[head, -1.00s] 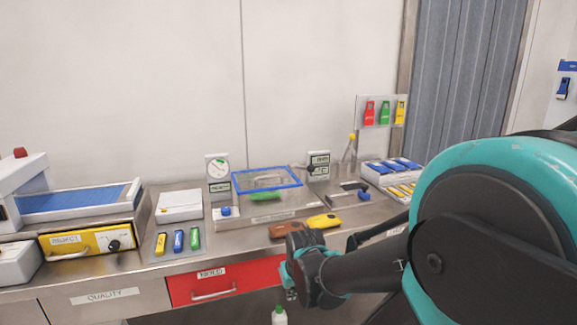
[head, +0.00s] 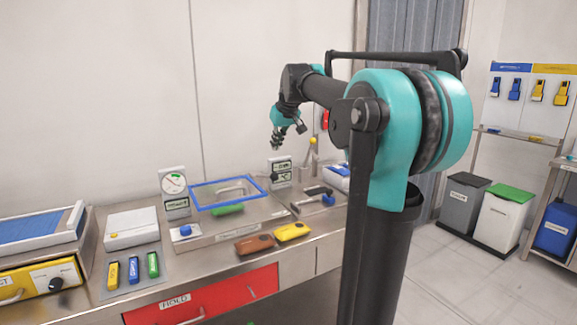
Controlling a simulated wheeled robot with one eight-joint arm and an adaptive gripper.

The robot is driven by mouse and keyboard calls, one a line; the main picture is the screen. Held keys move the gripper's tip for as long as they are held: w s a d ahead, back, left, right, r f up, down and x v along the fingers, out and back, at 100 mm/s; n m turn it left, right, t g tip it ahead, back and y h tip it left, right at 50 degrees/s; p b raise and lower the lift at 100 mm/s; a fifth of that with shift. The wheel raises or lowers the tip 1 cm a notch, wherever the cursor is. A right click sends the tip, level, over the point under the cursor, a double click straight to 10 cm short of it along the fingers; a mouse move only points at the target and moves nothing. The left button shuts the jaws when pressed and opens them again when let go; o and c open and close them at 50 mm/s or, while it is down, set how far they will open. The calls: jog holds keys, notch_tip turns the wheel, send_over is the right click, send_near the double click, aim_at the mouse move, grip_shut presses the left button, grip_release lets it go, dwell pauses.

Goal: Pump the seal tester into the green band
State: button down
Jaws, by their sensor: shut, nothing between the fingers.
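The seal tester (head: 215,245) is a steel unit on the bench with a blue-framed clear lid (head: 228,193). A round white gauge (head: 174,183) with a green arc stands at its back left; its needle reading is too small to tell. A blue knob (head: 185,230) sits at the front left. A black handle (head: 313,192) lies at the tester's right, probably the pump lever. A green device (head: 228,209) lies at the lid's front edge. My gripper (head: 277,147) is shut and empty, pointing down in the air above the back right of the tester.
A brown device (head: 254,244) and a yellow device (head: 292,231) lie in front of the tester. A white box (head: 131,228) and several coloured devices on a mat (head: 110,291) are to the left. The red HOLD drawer (head: 210,300) is below. Bins (head: 504,221) stand at the right.

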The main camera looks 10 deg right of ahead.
jog(key=shift+w+d+r, duration=0.3)
jog(key=shift+r, duration=0.25)
jog(key=shift+w+d+r, duration=0.3)
jog(key=shift+r, duration=0.25)
jog(key=shift+f, duration=0.1)
jog(key=x, duration=0.9)
jog(key=shift+w+f, duration=0.25)
jog(key=shift+w, duration=0.05)
jog(key=f, duration=0.3)
jog(key=shift+s+f, duration=0.1)
jog(key=shift+s, duration=0.1)
jog(key=shift+s+d+f, duration=0.1)
jog(key=shift+f, duration=0.35)
